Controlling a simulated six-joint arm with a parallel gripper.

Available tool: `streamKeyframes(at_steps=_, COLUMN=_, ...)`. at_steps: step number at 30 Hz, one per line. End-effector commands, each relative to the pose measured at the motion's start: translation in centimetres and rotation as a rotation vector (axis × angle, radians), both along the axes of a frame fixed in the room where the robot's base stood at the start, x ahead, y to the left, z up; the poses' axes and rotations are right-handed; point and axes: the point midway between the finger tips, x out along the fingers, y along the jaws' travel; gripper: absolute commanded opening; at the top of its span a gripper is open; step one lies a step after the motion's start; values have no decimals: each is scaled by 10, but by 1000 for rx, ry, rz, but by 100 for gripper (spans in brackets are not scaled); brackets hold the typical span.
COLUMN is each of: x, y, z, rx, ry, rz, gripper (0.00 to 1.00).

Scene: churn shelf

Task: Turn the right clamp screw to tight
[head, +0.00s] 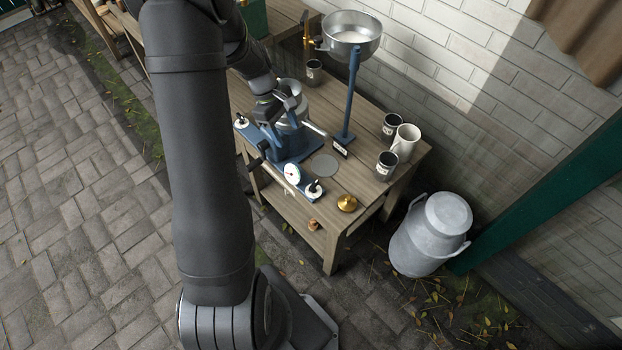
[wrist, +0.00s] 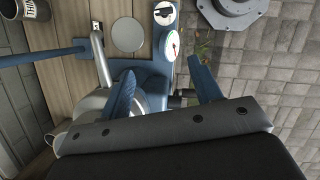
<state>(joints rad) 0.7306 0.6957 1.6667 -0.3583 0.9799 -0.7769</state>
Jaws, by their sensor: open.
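The right clamp screw (head: 314,188), a small dark knob on a round white plate, sits at the front right end of the blue base (head: 290,150). It also shows at the top of the wrist view (wrist: 165,13). A white dial (head: 292,174) with a pointer is beside it; the dial is also in the wrist view (wrist: 172,43). The left clamp screw (head: 241,122) is at the base's other end. My gripper (head: 284,103) is over the machine's metal bowl, apart from the right screw. In the wrist view its blue fingers (wrist: 165,87) are spread, with a dark shaft behind them.
A blue post (head: 350,95) holds a metal bowl (head: 352,37) behind the machine. A grey disc (head: 324,166) lies on the table near the screw. Dark cups (head: 387,166) and a white mug (head: 405,142) stand right. A brass piece (head: 347,203) is at the front corner.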

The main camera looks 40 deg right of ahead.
Motion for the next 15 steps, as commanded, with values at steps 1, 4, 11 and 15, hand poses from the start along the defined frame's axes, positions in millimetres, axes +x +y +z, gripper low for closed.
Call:
streamKeyframes(at_steps=1, x=-10, y=-1, z=-4, rx=5, ry=25, rz=-40, gripper=58)
streamKeyframes(at_steps=4, x=-22, y=-1, z=-10, rx=6, ry=55, rz=-91, gripper=58)
streamKeyframes(at_steps=11, x=-33, y=-2, z=-35, rx=9, ry=62, rz=-102, gripper=58)
streamKeyframes(at_steps=15, x=-45, y=-5, z=-62, rx=10, ry=61, rz=-101, gripper=58)
